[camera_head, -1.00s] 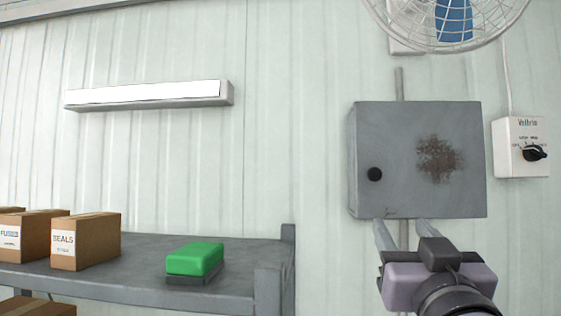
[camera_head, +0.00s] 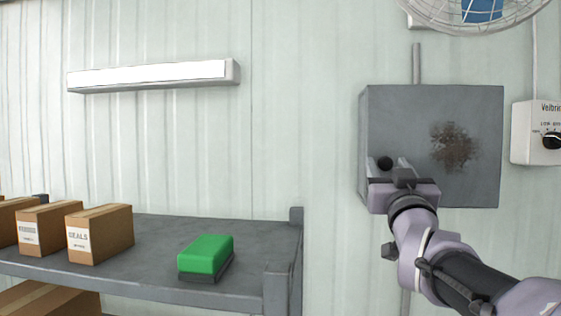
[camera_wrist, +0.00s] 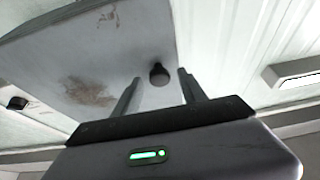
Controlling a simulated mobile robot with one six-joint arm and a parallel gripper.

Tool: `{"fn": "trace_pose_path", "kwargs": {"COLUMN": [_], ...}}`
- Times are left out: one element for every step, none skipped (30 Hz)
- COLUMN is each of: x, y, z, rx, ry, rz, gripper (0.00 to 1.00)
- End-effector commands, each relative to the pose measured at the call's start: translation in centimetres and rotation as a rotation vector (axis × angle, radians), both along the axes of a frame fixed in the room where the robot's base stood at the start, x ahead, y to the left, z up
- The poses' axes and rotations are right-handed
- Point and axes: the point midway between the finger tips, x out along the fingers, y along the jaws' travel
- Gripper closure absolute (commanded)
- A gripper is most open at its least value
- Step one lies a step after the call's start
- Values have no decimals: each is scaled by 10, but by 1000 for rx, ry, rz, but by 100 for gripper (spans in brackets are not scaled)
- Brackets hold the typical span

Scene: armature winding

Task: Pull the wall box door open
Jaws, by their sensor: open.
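The grey wall box (camera_head: 430,120) hangs on the wall at the right in the head view, its door shut, with a rusty patch on the front. Its round black knob (camera_head: 385,163) sits low on the door's left side. My gripper (camera_head: 388,166) is open in front of the door's lower left, its fingertips close around the knob's place in the picture. In the wrist view the knob (camera_wrist: 159,74) shows between the two open fingers (camera_wrist: 157,82), near their tips. I cannot tell whether a finger touches it. The wall box (camera_wrist: 100,50) fills the upper left there.
A grey shelf (camera_head: 150,232) stands at the lower left with cardboard boxes (camera_head: 98,234) and a green-topped block (camera_head: 206,254). A switch box (camera_head: 537,133) is right of the wall box. A caged fan (camera_head: 475,12) is above, and a lamp (camera_head: 150,75) is on the wall.

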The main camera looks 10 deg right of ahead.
Motion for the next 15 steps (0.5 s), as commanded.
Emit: {"fn": "trace_pose_path", "kwargs": {"x": [0,0,0,0,0,0,0,0,0,0,0,0,0,0,0], "y": [0,0,0,0,0,0,0,0,0,0,0,0,0,0,0], "z": [0,0,-1,-1,-1,-1,-1,-1,-1,-1,-1,-1,-1,-1,-1], "rx": [0,0,0,0,0,0,0,0,0,0,0,0,0,0,0], "ry": [0,0,0,0,0,0,0,0,0,0,0,0,0,0,0], "rz": [0,0,0,0,0,0,0,0,0,0,0,0,0,0,0], "gripper": [51,51,51,51,55,63,69,74,82,88,94,100,100,100,100]}}
